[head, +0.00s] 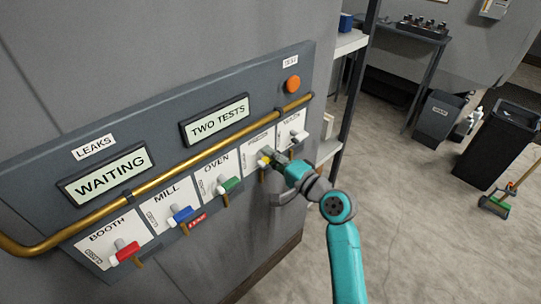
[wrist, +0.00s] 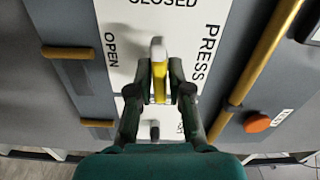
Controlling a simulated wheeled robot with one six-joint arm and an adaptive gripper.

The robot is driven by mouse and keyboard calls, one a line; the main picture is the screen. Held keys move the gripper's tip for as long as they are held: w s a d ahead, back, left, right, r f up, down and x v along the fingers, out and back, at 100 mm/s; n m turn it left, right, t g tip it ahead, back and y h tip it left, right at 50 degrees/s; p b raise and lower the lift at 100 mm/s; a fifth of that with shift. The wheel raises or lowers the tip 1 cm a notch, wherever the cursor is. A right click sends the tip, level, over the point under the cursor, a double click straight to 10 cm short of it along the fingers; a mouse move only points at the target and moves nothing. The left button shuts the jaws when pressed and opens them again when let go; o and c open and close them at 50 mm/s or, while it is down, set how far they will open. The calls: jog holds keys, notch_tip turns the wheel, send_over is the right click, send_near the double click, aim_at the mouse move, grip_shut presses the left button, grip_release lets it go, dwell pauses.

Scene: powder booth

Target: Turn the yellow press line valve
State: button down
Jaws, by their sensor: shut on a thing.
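The yellow press line valve (head: 263,159) is on the wall panel, fourth from the left in the row, mostly hidden by my gripper (head: 276,162) in the head view. In the wrist view its yellow handle (wrist: 160,90) lies between my fingertips (wrist: 160,95), with the white end (wrist: 157,48) beyond them. My gripper is shut on the handle. The white plate reads CLOSED at the top of the wrist view, OPEN at the left and PRESS at the right. The handle lies along the picture's vertical.
Red booth (head: 124,252), blue mill (head: 183,214) and green oven (head: 229,184) valves sit to the left; another valve (head: 297,134) is close on the right. A brass pipe (head: 180,170) runs above them. Displays read WAITING (head: 107,175) and TWO TESTS (head: 216,120). An orange button (head: 293,84) is upper right.

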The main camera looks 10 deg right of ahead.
jog(key=shift+f+m, duration=0.1)
jog(key=shift+m, duration=0.5)
jog(key=c, duration=1.2)
grip_release()
jog(key=v, duration=1.2)
